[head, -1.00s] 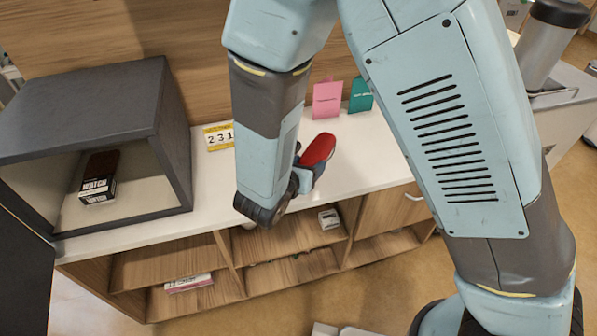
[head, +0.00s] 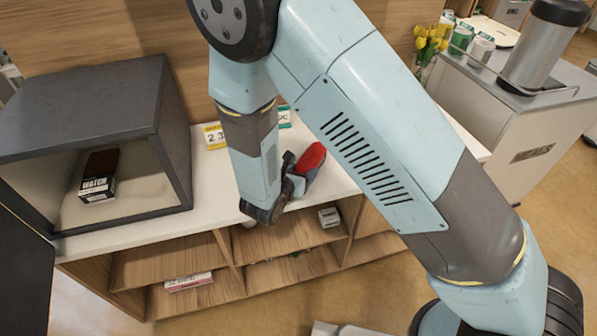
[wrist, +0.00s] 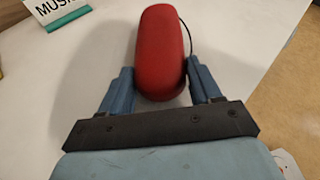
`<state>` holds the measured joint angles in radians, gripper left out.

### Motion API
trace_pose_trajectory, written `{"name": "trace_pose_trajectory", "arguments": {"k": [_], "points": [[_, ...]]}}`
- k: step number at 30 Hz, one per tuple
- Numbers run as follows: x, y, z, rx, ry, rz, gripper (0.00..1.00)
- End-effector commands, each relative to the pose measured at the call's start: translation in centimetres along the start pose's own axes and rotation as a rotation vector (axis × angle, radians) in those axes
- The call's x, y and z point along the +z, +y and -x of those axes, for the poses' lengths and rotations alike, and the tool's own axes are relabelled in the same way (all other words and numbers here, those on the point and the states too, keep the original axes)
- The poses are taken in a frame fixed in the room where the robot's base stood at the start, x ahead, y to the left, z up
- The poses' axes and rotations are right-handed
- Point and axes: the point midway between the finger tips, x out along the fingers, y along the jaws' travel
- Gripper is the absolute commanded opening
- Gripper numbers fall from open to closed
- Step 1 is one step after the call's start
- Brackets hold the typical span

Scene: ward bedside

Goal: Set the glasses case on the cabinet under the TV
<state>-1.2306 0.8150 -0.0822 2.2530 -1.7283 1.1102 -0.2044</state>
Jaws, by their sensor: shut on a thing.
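The red glasses case (head: 314,157) is in my gripper (head: 296,182), over the white top of the wooden cabinet (head: 335,181). In the wrist view the red case (wrist: 161,55) is long and rounded and sits between the two blue fingers (wrist: 160,88), which are shut on it. The case is at or just above the white surface; I cannot tell whether it touches. No TV shows in either view.
A dark open box (head: 172,140) with a watch box (head: 98,190) inside stands left on the cabinet. A yellow number card (head: 214,136) and a green-edged card (head: 284,117) stand behind my gripper. Open shelves lie below; a side counter (head: 490,125) holds a dark-lidded canister (head: 545,45).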

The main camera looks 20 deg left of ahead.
Motion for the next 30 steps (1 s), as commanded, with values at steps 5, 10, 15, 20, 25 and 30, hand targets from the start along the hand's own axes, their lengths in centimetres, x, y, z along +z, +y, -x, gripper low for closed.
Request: {"name": "trace_pose_trajectory", "arguments": {"k": [5, 10, 15, 20, 25, 30], "points": [[-0.18, 0.04, -0.07, 0.0, 0.0, -0.001, 0.31], [-0.31, 0.05, -0.12, 0.0, 0.0, -0.001, 0.31], [-0.31, 0.06, -0.11, 0.0, 0.0, -0.001, 0.78], [-0.31, 0.05, -0.12, 0.0, 0.0, -0.001, 0.89], [-0.3, 0.04, -0.12, 0.0, 0.0, -0.001, 0.89], [-0.17, 0.07, 0.51, 0.001, 0.0, -0.002, 0.89]]}}
